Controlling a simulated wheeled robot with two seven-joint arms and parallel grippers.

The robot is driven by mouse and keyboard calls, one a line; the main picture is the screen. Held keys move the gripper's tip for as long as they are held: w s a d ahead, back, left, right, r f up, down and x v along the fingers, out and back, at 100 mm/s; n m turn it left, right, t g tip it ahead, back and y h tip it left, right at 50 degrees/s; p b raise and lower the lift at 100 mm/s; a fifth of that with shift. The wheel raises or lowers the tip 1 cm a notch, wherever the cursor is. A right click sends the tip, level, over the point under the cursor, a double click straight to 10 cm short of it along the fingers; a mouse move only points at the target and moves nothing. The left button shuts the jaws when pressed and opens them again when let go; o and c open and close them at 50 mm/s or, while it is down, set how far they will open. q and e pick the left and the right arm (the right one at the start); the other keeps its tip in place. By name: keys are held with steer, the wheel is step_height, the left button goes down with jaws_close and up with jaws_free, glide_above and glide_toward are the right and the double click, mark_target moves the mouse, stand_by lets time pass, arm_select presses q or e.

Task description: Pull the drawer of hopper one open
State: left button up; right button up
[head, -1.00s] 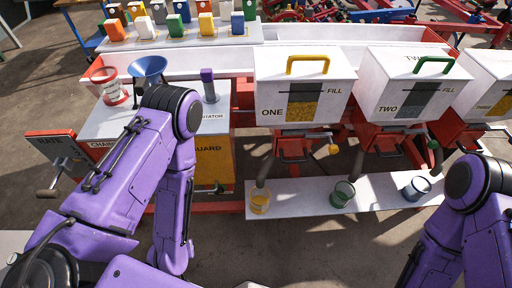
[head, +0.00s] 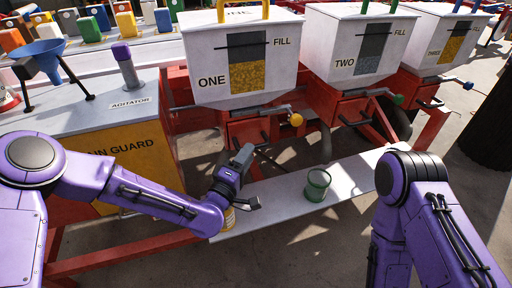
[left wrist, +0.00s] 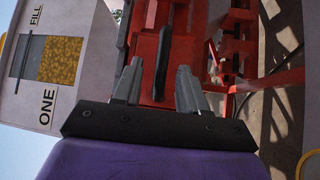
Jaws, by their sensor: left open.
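Hopper one (head: 212,80) is a white box with a grain window, labelled ONE, and it also fills the left of the left wrist view (left wrist: 85,60). Below it is its red drawer (head: 240,131) with a dark handle, and the drawer looks shut. My left gripper (head: 250,180) is open, in front of and below the drawer. In the left wrist view, a dark handle bar (left wrist: 164,50) lies ahead, between the lines of the two open fingers (left wrist: 157,88). I cannot tell whether they touch it. My right arm shows at the right, but its gripper is out of view.
A crank with a yellow knob (head: 296,119) sticks out right of the drawer. A green cup (head: 317,186) stands on the white shelf (head: 280,193). A yellow cup (head: 229,218) is partly behind my left wrist. Hopper two (head: 357,55) is to the right.

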mark_target(244, 124)
arm_select(q)
steer(key=x, duration=0.6)
steer(key=shift+d+f, duration=0.1)
steer(key=shift+f, duration=0.05)
jaws_close()
arm_select(e)
steer(key=shift+f, duration=0.25)
